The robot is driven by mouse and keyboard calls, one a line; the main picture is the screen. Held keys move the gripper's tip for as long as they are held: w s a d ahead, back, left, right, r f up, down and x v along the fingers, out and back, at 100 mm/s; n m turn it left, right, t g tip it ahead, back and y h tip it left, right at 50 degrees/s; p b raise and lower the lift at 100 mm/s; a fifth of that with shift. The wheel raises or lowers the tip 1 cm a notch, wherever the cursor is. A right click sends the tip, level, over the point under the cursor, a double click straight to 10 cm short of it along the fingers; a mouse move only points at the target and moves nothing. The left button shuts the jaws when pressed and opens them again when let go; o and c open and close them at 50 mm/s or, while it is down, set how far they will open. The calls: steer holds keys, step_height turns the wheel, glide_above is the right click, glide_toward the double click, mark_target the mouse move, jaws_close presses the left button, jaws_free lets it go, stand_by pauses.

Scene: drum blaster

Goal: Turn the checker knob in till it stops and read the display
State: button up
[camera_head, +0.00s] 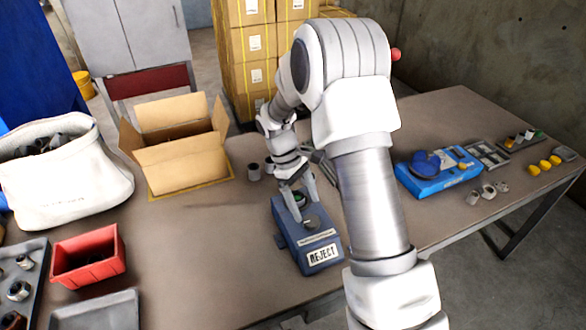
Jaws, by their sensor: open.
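The checker (292,240) is a blue box on the table, in the middle of the head camera view. Its front display (322,254) reads "REJECT". A dark round knob (311,222) shows on its sloped top, and a green-ringed part (299,199) sits near its back. My gripper (304,214) is over the top of the checker, pointing down, with its fingers apart around the area of the green-ringed part and the knob. I cannot tell whether the fingers touch either one.
An open cardboard box (178,150), a white sack (62,185), a red bin (88,262) and a grey tray (97,312) lie to the left. A blue case (432,180) and small parts lie right.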

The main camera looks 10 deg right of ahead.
steer(key=v, duration=1.2)
steer(key=shift+r+p, duration=0.35)
steer(key=shift+p, duration=0.05)
steer(key=d+m+y+p, duration=0.45)
steer(key=d+m, duration=0.35)
steer(key=m, duration=0.6)
steer(key=m+y, duration=0.1)
steer(key=m, duration=0.1)
glide_toward(312, 219)
steer(key=x, duration=0.8)
steer(key=shift+s+a+f+b, duration=0.1)
steer(key=shift+s+f+b, duration=0.05)
steer(key=shift+f+b, duration=0.2)
